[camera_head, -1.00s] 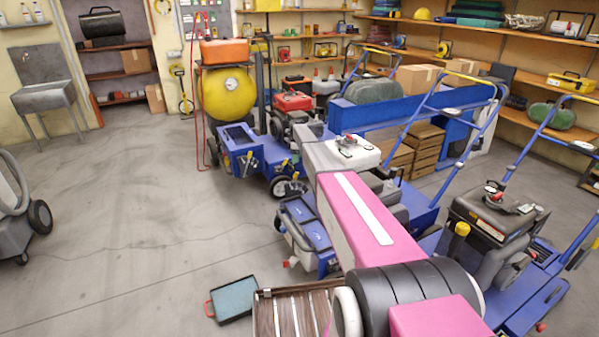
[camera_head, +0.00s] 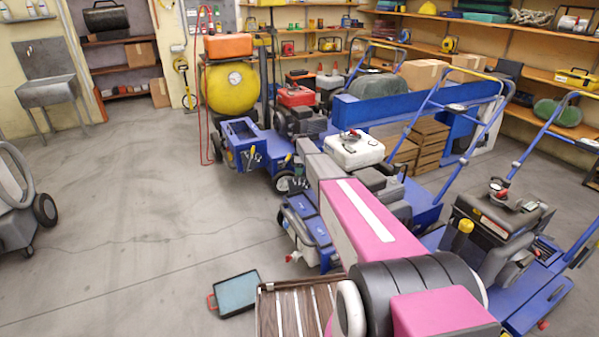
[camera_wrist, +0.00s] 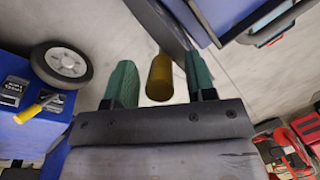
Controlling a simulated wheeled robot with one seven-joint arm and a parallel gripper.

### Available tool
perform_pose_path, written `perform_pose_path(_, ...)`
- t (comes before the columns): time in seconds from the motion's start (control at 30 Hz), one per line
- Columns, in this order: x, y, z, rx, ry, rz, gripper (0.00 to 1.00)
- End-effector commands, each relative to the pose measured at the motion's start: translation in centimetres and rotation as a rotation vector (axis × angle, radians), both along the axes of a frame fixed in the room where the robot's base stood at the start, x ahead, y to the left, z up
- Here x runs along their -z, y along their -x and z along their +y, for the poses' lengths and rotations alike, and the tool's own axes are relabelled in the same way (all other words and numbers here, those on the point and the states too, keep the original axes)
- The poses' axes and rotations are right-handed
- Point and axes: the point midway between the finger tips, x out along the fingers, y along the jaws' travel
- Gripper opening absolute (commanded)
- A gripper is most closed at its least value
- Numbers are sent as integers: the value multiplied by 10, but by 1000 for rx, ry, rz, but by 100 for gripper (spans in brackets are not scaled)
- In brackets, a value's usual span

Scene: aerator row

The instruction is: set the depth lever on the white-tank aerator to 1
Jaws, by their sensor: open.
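The white-tank aerator shows in the head view with its white tank (camera_head: 355,149) and blue front body (camera_head: 310,238), partly behind my pink arm. In the wrist view my gripper (camera_wrist: 161,66) is open, with two green fingers apart. A yellow handle (camera_wrist: 160,77) lies between the fingers in the picture, with a gap on each side. I cannot tell its depth or whether it belongs to the white-tank aerator. My fingers are not clear in the head view, and the lever's scale is not readable.
In the wrist view, a wheel (camera_wrist: 62,63) and a second yellow handle (camera_wrist: 36,108) are at left. In the head view, a black-topped aerator (camera_head: 497,222) stands right and a yellow-tank machine (camera_head: 230,88) behind. A blue tray (camera_head: 235,293) lies on the floor; open floor is at left.

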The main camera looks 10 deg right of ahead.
Motion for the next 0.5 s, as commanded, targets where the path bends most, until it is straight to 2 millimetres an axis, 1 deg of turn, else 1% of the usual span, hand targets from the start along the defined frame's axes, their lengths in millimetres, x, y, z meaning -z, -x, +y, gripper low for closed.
perform_pose_path(0.17,0,0,0,0,0,0,51)
perform_pose_path(0.2,0,0,0,0,0,0,44)
perform_pose_path(0.27,0,0,0,0,0,0,25)
perform_pose_path(0.3,0,0,0,0,0,0,12)
perform_pose_path(0.33,0,0,0,0,0,0,2)
perform_pose_path(0.37,0,0,0,0,0,0,0)
perform_pose_path(0.5,0,1,1,0,7,-1,0)
